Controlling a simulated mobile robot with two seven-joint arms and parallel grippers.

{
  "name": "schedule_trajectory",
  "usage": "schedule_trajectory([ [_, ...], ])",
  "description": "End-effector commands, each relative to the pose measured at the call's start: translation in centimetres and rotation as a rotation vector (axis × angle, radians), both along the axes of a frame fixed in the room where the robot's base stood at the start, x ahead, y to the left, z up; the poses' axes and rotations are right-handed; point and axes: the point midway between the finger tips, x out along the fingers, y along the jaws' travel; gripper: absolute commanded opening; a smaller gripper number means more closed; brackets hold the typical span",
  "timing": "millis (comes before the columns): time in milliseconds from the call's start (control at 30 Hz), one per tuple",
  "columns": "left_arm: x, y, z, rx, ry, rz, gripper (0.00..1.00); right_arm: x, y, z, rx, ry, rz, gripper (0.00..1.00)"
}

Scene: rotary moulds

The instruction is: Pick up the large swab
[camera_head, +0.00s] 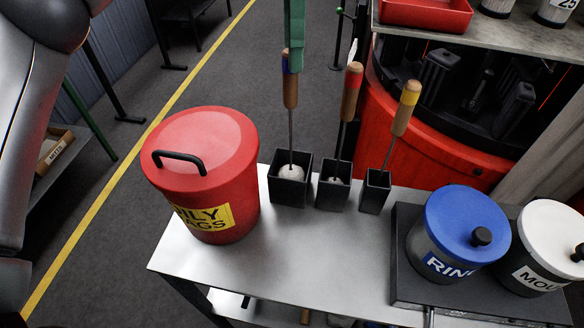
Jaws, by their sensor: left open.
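The large swab (290,92) stands upright at the left of three swabs. It has a wooden handle with a blue band and a thin rod. Its pale round head sits in the largest black square cup (289,198). My left gripper (294,62) comes down from the top edge with green fingers at the top of this handle. It is open, and a finger covers part of the handle top. Whether the fingers touch the wood cannot be told. My right gripper is not in view.
A red-banded swab (351,92) and a yellow-banded swab (404,110) lean in smaller cups to the right. A red lidded bin (215,160) stands left; blue-lidded (462,222) and white-lidded (550,235) pots stand right. The table (280,265) is bare in front.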

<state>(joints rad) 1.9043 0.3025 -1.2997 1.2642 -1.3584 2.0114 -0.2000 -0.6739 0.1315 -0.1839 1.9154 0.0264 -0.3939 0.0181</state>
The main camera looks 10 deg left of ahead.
Motion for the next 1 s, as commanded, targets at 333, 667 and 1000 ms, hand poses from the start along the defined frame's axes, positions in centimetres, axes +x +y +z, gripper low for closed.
schedule_trajectory([
  [333,0.1,0.1,-4.5,-0.002,0.002,0.001,0.62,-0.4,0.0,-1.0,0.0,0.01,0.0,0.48],
  [667,0.6,0.7,-8.7,-0.002,0.003,0.0,0.62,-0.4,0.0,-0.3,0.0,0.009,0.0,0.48],
  [1000,0.7,0.6,-9.6,-0.003,0.001,0.001,0.62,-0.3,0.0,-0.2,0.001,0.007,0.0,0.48],
])
